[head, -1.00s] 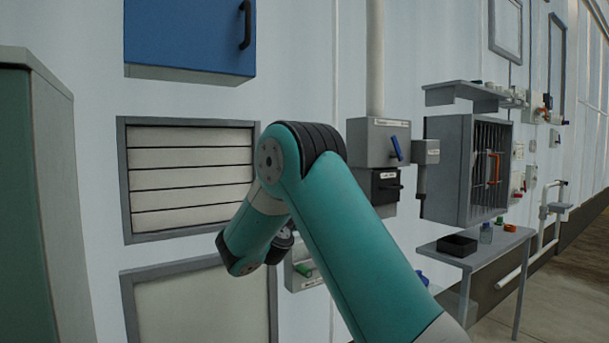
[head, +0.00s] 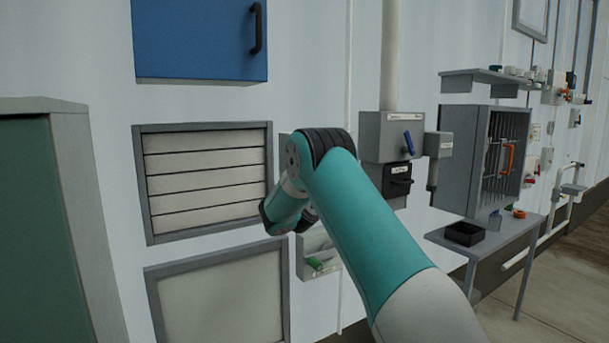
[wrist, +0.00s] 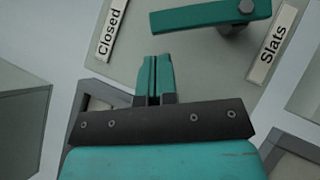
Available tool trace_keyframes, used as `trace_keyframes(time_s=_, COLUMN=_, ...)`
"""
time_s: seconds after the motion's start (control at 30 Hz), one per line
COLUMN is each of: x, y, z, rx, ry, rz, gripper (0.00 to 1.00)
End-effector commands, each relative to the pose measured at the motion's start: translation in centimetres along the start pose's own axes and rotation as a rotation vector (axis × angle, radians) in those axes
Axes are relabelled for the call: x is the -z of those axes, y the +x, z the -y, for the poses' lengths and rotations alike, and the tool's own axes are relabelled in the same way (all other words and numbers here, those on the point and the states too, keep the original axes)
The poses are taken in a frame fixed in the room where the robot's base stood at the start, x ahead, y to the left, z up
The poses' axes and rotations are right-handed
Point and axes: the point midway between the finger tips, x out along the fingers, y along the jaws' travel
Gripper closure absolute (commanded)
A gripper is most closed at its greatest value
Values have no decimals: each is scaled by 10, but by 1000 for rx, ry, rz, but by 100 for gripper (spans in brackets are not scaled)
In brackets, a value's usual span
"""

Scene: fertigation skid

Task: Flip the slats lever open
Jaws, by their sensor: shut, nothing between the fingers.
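In the wrist view, a teal lever (wrist: 195,17) lies across the top of a grey plate, with a bolt at its right end. A "Slats" label (wrist: 272,45) is right of it and a "Closed" label (wrist: 111,30) is left of it. My gripper (wrist: 153,60) is shut and empty, its fingertips just below the lever's left part with a small gap in the picture. In the head view the slat panel (head: 205,182) shows flat slats in a grey frame. My arm hides the lever and my fingertips there.
A blue cabinet (head: 198,38) hangs above the slat panel. A grey box with a blue lever (head: 407,139) is to the right of my arm. A small holder with a green item (head: 315,263) is below my wrist. A green-fronted cabinet (head: 48,220) stands at left.

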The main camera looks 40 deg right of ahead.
Motion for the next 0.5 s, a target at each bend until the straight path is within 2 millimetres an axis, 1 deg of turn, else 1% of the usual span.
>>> trace_keyframes(time_s=0.03, x=-6, y=6, z=-3, rx=0, ry=0, rz=2, gripper=100)
trace_keyframes(time_s=0.13, x=-11, y=11, z=-2, rx=1, ry=1, rz=0, gripper=100)
trace_keyframes(time_s=0.5, x=-13, y=13, z=0, rx=0, ry=0, rz=-1, gripper=100)
